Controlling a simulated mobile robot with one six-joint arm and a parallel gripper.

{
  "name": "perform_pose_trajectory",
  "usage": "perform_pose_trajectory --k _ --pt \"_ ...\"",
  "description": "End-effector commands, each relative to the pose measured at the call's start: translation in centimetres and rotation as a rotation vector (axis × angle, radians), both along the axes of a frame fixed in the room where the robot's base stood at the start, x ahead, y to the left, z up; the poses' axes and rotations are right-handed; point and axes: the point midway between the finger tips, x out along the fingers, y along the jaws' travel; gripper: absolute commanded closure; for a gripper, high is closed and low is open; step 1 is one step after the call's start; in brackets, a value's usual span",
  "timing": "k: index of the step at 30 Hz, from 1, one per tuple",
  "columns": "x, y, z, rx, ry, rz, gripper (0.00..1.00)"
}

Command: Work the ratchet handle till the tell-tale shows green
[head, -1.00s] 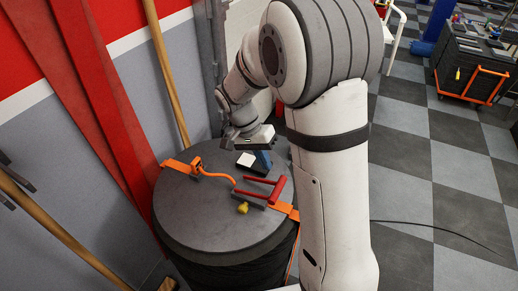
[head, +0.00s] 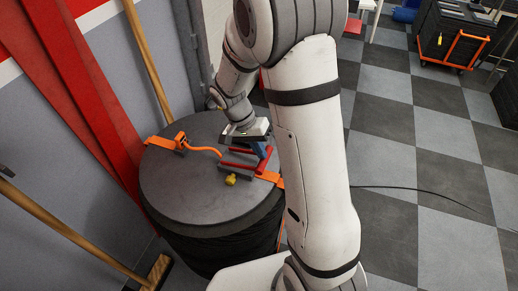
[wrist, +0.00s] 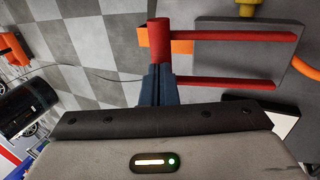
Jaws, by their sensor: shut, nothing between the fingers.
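The red U-shaped ratchet handle (head: 238,166) lies low over its grey plate (head: 225,158) on the round dark drum top. In the wrist view its crossbar (wrist: 158,38) stands at the fingertips and one arm (wrist: 235,36) runs right over the plate (wrist: 265,62). My gripper (head: 263,151) is shut and empty, with its blue fingers (wrist: 155,75) at the crossbar, overlapping part of it; I cannot tell whether they touch. A black block with a white face (wrist: 285,118), possibly the tell-tale, is partly hidden behind my gripper. I see no green on it.
An orange strap (head: 205,150) crosses the drum (head: 185,195) to a buckle (head: 180,140). A yellow knob (head: 231,180) sits beside the plate. Red posts and a broom (head: 155,272) stand left. A thin cable (head: 410,189) lies on the open checkered floor at right.

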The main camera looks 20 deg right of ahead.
Motion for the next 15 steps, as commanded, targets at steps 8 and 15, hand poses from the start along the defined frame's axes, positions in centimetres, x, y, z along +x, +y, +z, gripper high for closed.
perform_pose_trajectory --k 8,15 --pt "-0.54 -0.68 -1.58 -0.001 0.001 0.001 1.00" --pt "-0.53 -0.64 -1.44 -0.001 0.001 0.001 1.00"
